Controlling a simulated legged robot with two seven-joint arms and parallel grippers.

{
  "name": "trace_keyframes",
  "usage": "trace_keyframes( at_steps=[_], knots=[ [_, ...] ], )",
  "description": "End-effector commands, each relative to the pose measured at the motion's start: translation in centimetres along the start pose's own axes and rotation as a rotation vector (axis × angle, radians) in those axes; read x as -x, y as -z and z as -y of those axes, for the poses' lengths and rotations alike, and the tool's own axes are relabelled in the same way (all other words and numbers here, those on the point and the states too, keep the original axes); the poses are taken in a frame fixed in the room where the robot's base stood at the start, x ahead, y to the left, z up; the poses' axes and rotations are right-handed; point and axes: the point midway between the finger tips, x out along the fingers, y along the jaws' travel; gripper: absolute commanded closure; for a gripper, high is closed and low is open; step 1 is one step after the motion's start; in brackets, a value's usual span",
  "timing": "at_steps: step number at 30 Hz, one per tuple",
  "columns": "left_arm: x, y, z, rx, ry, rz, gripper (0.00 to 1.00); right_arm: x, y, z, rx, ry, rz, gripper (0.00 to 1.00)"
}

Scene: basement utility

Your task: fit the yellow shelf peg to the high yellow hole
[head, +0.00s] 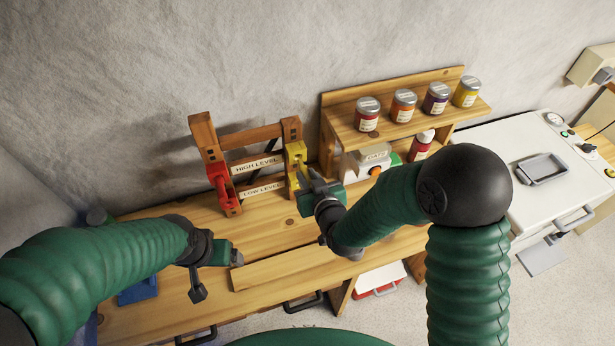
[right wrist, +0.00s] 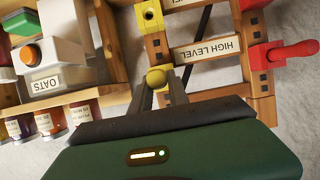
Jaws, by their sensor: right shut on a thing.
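The wooden rack (head: 206,140) stands against the wall, with a HIGH LEVEL label (head: 257,164) and a LOW LEVEL label (head: 262,189). Its right post carries yellow blocks (head: 296,152). In the right wrist view, upside down, one yellow block (right wrist: 150,14) shows an open hole. My right gripper (head: 313,182) is beside the right post, shut on the yellow shelf peg (right wrist: 156,78), whose rounded end shows between the fingers. The high yellow hole is hidden behind the peg and fingers, so I cannot tell whether the peg touches it. My left gripper (head: 213,272) is open and empty above the bench.
A red peg (head: 219,182) sits at the rack's left post. A wooden shelf (head: 395,128) with several jars and an OATS container (head: 370,160) stands close right of my right gripper. A loose board (head: 290,268) lies along the bench front. A white appliance (head: 510,160) stands right.

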Motion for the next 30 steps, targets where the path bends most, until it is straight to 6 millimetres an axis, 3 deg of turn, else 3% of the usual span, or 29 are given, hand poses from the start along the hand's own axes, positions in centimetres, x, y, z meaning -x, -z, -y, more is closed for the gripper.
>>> trace_keyframes(
  at_steps=[30],
  knots=[
    [-0.5,-0.1,0.0,0.000,0.000,0.000,0.17,-2.6,1.0,0.0,0.000,0.000,-0.001,1.00]
  ],
)
